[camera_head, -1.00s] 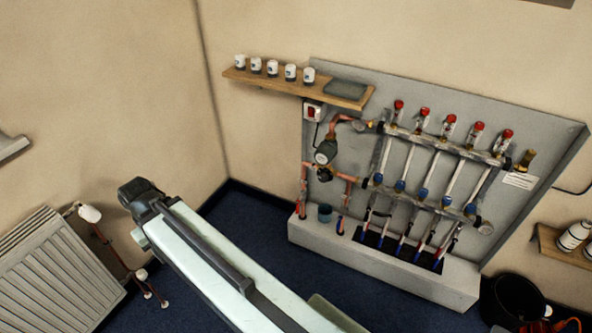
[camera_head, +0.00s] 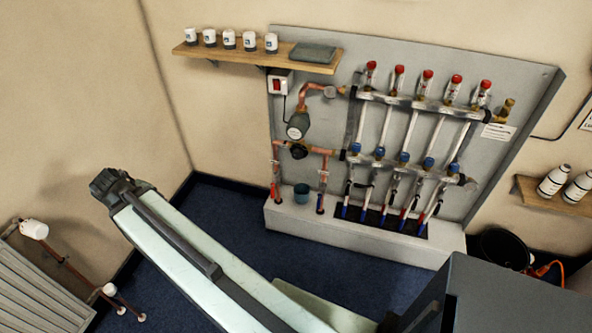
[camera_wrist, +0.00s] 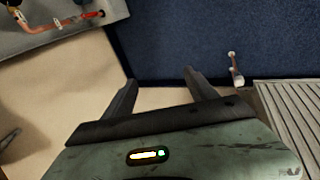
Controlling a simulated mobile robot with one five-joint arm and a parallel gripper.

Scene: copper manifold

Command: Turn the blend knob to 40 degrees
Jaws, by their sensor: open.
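The black round knob (camera_head: 298,151), which looks like the blend knob, sits on the copper pipework at the left of the manifold board, below the round pump. Its angle is too small to read. In the wrist view my gripper (camera_wrist: 160,77) is open, with two dark fingers spread and nothing between them. It is apart from the knob. The fingers show against the beige wall and blue floor. Part of the copper pipework (camera_wrist: 58,24) shows at the top left of that view. The gripper's fingers cannot be made out in the head view.
The grey manifold board (camera_head: 540,95) carries red-capped meters and blue-capped valves. A wooden shelf (camera_head: 185,52) with several white pots is above the knob. A teal cup (camera_head: 301,193) stands on the ledge below. A radiator (camera_head: 45,285) is at the left. Blue floor lies before the board.

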